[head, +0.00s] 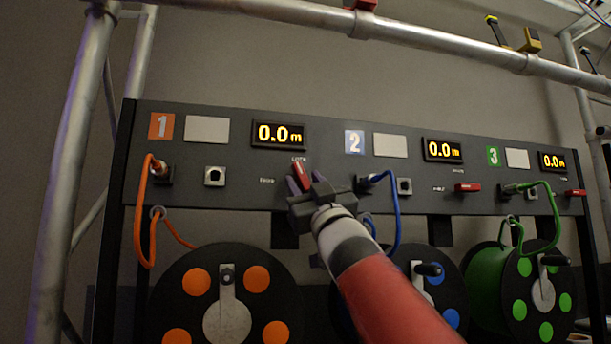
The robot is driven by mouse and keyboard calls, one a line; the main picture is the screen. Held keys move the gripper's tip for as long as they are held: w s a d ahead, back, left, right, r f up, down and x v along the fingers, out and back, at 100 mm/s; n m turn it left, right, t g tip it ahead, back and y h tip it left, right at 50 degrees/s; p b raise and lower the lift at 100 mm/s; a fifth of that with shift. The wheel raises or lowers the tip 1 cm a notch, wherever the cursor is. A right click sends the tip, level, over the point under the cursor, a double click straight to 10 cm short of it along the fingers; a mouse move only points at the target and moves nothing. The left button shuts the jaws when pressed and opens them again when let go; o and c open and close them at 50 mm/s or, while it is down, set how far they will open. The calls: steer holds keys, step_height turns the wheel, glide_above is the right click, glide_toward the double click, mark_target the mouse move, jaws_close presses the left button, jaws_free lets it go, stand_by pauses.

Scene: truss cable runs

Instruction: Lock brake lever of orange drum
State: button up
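The orange drum (183,300) hangs at the lower left, below the panel section marked 1. Its red brake lever (302,175) is on the panel, right of a small label and just below another that seems to read LOCK. The lever stands nearly upright, tilted slightly left at the top. My gripper (306,181) is at this lever, with its two fingers apart on either side of it. The fingers look open, with gaps beside the lever; contact is not clear. The gripper hides the lever's lower end and pivot.
Red levers of sections 2 (467,187) and 3 (575,193) lie horizontal. An orange cable (140,220), blue cable (396,220) and green cable (549,205) loop from the panel. Blue drum (450,317) and green drum (490,290) stand right. A truss pipe (430,38) crosses above.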

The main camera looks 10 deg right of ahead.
steer(key=shift+w+r, duration=0.2)
jaws_close()
steer(key=m+h+b, duration=0.1)
steer(key=m+t+h+b, duration=0.1)
steer(key=m+b, duration=0.1)
steer(key=shift+a+f+h, duration=0.1)
steer(key=shift+f+h, duration=0.2)
steer(key=m+h, duration=0.1)
steer(key=m+h+b, duration=0.2)
steer(key=shift+r+m+h, duration=0.25)
steer(key=shift+m+h, duration=0.05)
steer(key=shift+h, duration=0.1)
steer(key=shift+m+b, duration=0.3)
jaws_free()
